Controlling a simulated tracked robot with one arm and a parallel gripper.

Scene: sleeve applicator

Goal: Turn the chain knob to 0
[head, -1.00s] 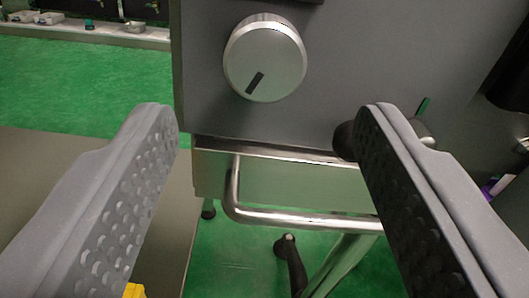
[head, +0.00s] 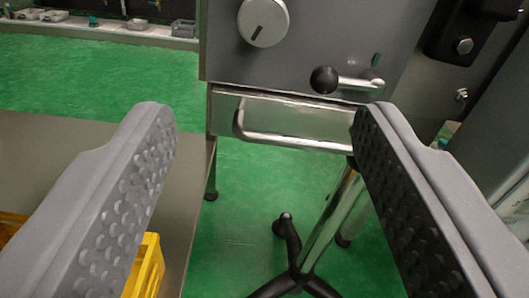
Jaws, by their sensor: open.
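The chain knob is most likely the round silver knob (head: 263,22) on the dark grey panel (head: 320,58) at the top of the head view. Its dark pointer mark points down and to the left. No numbers around it can be read. My gripper (head: 262,112) is open and empty, with one finger on each side of the picture. The knob shows above and between the fingertips, apart from both, and farther away than they are.
Below the panel is a metal drawer-like front with a bar handle (head: 290,141). A yellow crate (head: 147,268) stands at lower left.

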